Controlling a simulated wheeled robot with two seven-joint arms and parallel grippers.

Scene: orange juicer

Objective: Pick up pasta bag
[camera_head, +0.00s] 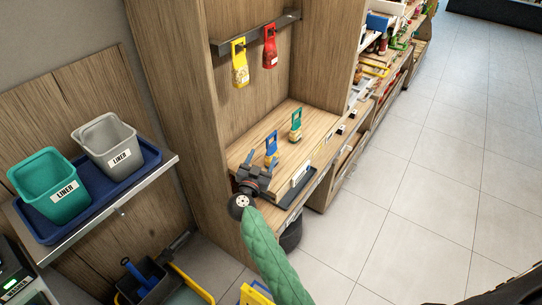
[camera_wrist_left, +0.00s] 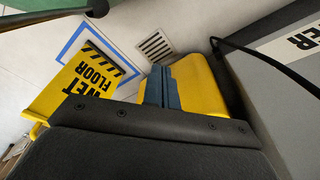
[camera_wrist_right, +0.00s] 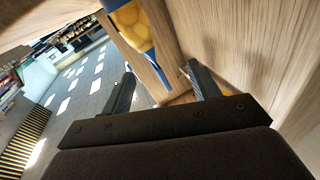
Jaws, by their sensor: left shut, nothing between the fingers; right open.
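Several bags with handle tops show in the head view: a yellow bag (camera_head: 240,72) and a red bag (camera_head: 270,52) hang from a rail, and a blue-topped bag (camera_head: 271,146) and a green bag (camera_head: 296,122) stand on the wooden shelf. I cannot tell from labels which is the pasta bag. My right gripper (camera_head: 260,164) is open and empty over the shelf's near left part, close to the blue-topped bag. In the right wrist view, a bag with yellow contents and a blue end (camera_wrist_right: 133,24) is beyond the open fingers (camera_wrist_right: 160,72). My left gripper (camera_wrist_left: 162,84) is shut and empty, low down.
The wooden cabinet wall (camera_head: 180,90) rises left of the shelf. Teal (camera_head: 48,185) and grey (camera_head: 107,145) liner bins stand on a blue tray at left. A wet floor sign (camera_wrist_left: 85,80) and yellow bucket (camera_wrist_left: 195,80) are near my left gripper.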

